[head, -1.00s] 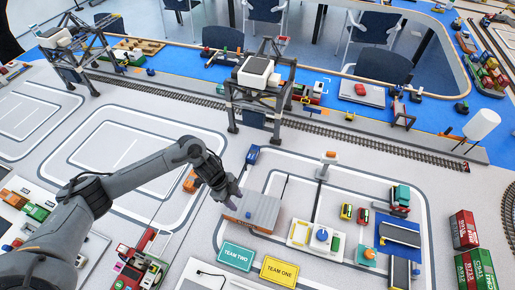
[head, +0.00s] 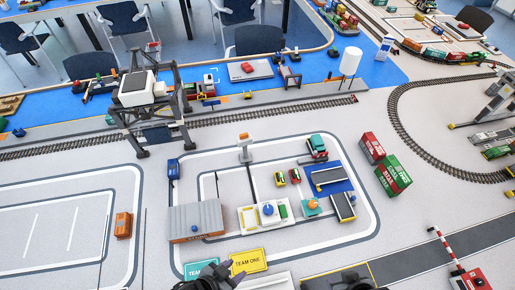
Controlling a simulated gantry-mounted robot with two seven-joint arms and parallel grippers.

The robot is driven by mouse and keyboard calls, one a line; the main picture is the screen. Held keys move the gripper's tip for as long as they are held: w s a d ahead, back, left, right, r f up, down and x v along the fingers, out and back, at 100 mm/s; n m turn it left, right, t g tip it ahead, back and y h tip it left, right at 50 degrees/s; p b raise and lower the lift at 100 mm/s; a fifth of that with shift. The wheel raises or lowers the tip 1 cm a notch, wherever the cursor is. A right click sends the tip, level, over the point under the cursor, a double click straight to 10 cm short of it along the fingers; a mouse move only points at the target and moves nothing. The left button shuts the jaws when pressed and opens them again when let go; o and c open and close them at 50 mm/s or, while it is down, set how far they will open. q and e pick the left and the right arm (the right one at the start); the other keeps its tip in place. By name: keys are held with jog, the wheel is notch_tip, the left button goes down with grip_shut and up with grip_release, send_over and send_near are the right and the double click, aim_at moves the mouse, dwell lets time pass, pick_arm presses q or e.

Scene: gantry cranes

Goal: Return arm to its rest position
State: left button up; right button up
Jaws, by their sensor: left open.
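My left gripper (head: 210,272) shows only as a dark shape at the bottom edge, over the lower part of the teal TEAM TWO card (head: 192,269). It is open, with nothing seen in it. Most of my left arm is out of the picture. The yellow TEAM ONE card (head: 248,262) lies just right of the gripper. My right gripper is not in view.
A grey-roofed shed (head: 196,218) and a white board with a blue dome (head: 268,211) stand beyond the cards. A gantry crane (head: 146,105) straddles the far side by the rail track. Red and green containers (head: 393,174) stand right. A dark object (head: 345,277) shows at the bottom edge.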

pick_arm(q)
jog(key=s+a+r+n+g+y, duration=0.1)
jog(key=s+a+r+n+y, duration=0.2)
jog(key=a, duration=0.4)
jog(key=a+r+n+g+y, duration=0.1)
jog(key=a+r+n+y, duration=0.1)
jog(key=a+r, duration=0.35)
notch_tip(320, 180, up, 13)
jog(key=a+p, duration=0.1)
jog(key=p, duration=1.3)
jog(key=shift+s+a+f, duration=0.2)
jog(key=shift+a, duration=0.05)
